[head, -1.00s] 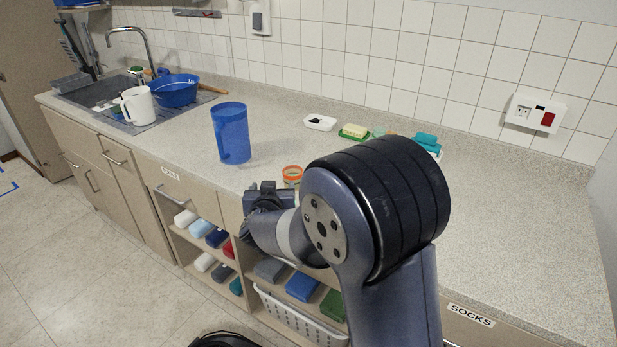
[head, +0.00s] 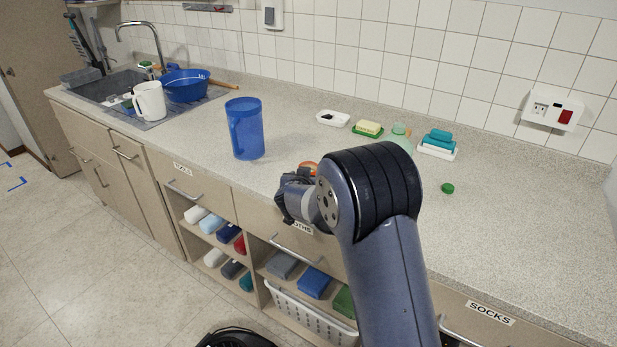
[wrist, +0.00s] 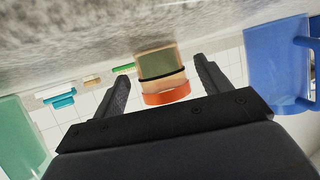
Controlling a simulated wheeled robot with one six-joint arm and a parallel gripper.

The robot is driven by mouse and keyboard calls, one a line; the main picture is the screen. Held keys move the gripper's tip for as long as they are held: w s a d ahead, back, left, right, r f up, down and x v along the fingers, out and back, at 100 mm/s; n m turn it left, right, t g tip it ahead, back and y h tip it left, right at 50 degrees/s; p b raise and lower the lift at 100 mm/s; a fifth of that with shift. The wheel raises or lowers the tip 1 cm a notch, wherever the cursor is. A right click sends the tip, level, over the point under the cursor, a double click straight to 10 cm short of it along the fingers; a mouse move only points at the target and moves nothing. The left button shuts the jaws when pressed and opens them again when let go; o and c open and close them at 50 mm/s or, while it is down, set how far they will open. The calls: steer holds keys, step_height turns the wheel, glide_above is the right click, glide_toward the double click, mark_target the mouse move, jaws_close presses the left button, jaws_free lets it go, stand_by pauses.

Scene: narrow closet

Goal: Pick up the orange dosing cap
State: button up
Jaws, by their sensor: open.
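The orange dosing cap (head: 309,166) shows as a small orange patch on the counter, partly hidden behind my gripper (head: 296,196) in the head view. In the wrist view, which looks upside down, the orange cap (wrist: 167,97) is a bright ring at one end of a short cylinder with a tan part, a dark band and a greenish part. My gripper (wrist: 161,72) is open, with one finger on each side of this cylinder and visible gaps on both sides. I cannot tell whether the cylinder is one piece.
A blue pitcher (head: 246,128) stands left of the cap. Soap dishes, a translucent green container (head: 399,138) and a teal stack (head: 438,141) stand toward the wall. A small green cap (head: 447,188) lies on the right counter. Bare counter surrounds it.

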steer(key=shift+x, duration=1.4)
steer(key=c, duration=1.1)
